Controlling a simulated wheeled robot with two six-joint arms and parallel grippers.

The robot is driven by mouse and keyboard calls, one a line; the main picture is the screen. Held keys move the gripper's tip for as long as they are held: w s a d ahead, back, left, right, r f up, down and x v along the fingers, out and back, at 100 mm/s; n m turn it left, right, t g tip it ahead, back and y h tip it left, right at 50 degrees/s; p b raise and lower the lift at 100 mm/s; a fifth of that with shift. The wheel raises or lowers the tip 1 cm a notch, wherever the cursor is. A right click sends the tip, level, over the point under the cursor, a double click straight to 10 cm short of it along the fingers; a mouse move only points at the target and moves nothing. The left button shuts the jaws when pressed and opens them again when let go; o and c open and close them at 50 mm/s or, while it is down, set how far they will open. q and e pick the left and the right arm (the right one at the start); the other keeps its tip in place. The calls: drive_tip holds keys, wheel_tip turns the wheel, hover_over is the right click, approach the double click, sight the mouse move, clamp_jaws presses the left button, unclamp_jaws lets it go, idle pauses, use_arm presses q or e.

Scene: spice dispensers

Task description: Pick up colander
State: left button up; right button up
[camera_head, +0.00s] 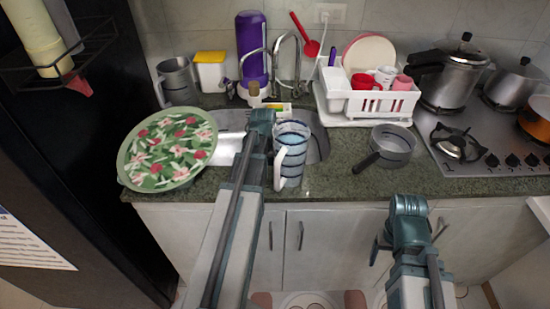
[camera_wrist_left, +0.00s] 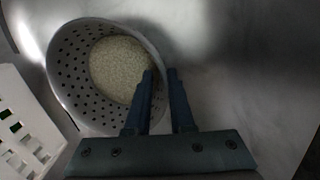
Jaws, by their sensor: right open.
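The colander (camera_wrist_left: 72,70) is a grey perforated bowl holding pale grains (camera_wrist_left: 118,68), seen in the left wrist view. My left gripper (camera_wrist_left: 161,74) is at its right side, one finger over the inside and the other outside, with the colander's wall between them. I cannot tell whether the fingers press on the wall. In the head view my left arm reaches to the sink (camera_head: 228,150), and I cannot make out the colander or this gripper's fingers there. My right gripper (camera_head: 382,246) is open and empty, in front of the counter.
A striped pitcher (camera_head: 291,152) stands close to the right of my left arm. A floral plate (camera_head: 168,150) is at the counter's left. A pot (camera_head: 393,146), a white dish rack (camera_head: 373,104) and the stove (camera_head: 490,140) are to the right. A faucet (camera_head: 297,62) rises behind the sink.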

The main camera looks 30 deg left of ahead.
use_arm(q)
clamp_jaws()
drive_tip(key=shift+r, duration=0.15)
wheel_tip(320, 180, up, 19)
drive_tip(key=p, duration=1.8)
drive_tip(key=shift+t+p, duration=0.35)
drive_tip(key=shift+t, duration=0.05)
